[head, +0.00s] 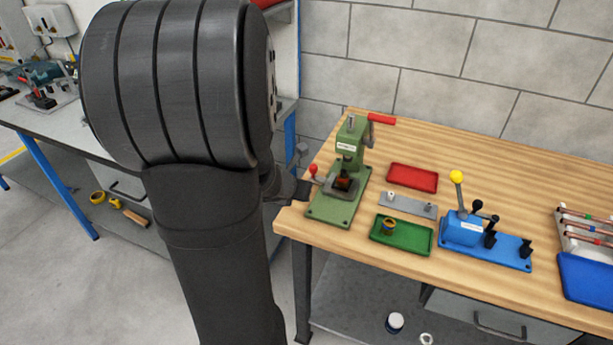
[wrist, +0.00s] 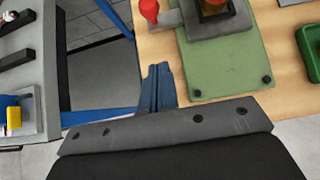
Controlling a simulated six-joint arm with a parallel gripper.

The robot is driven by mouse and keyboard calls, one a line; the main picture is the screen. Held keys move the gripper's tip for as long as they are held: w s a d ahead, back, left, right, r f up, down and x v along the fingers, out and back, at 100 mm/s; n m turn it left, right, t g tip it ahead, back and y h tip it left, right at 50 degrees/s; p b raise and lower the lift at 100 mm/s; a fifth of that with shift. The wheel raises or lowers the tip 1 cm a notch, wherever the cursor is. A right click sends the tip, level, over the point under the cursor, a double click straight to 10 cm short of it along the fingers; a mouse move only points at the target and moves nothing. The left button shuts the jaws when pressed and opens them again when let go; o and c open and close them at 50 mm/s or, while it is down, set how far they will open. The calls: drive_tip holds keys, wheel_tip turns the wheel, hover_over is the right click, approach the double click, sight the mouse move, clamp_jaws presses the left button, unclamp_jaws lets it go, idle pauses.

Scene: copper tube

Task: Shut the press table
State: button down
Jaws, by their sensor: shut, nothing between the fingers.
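The green press (head: 350,145) stands on its green base plate at the left end of the wooden bench; the base plate also fills the upper right of the wrist view (wrist: 225,70). Its dark grey table (head: 352,190) sits low at the front, with an orange-brown piece on it. A lever with a red knob (head: 313,169) sticks out to the table's left; the knob (wrist: 149,10) shows at the wrist view's top edge. My gripper (wrist: 158,72) is shut and empty, just left of the base plate and apart from the knob. In the head view my arm hides part of it.
A red tray (head: 413,177), a grey plate (head: 405,204) and a green tray (head: 402,246) lie right of the press. A blue lever fixture (head: 487,240) stands further right. The press's red-gripped lever (head: 382,119) juts out above. Bare wood lies along the front edge.

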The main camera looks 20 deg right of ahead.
sight(312, 168)
drive_tip(key=x, duration=0.4)
drive_tip(key=shift+w+d+f, duration=0.2)
drive_tip(key=shift+w+d, duration=0.05)
drive_tip(key=shift+w+d+r, duration=0.1)
drive_tip(key=shift+w+d, duration=1.1)
drive_tip(key=shift+w, duration=0.05)
drive_tip(key=w+d, duration=0.2)
drive_tip(key=shift+w+d, duration=0.3)
drive_tip(key=shift+d, duration=0.05)
drive_tip(key=shift+w+d+r, duration=0.1)
drive_tip(key=shift+r, duration=0.05)
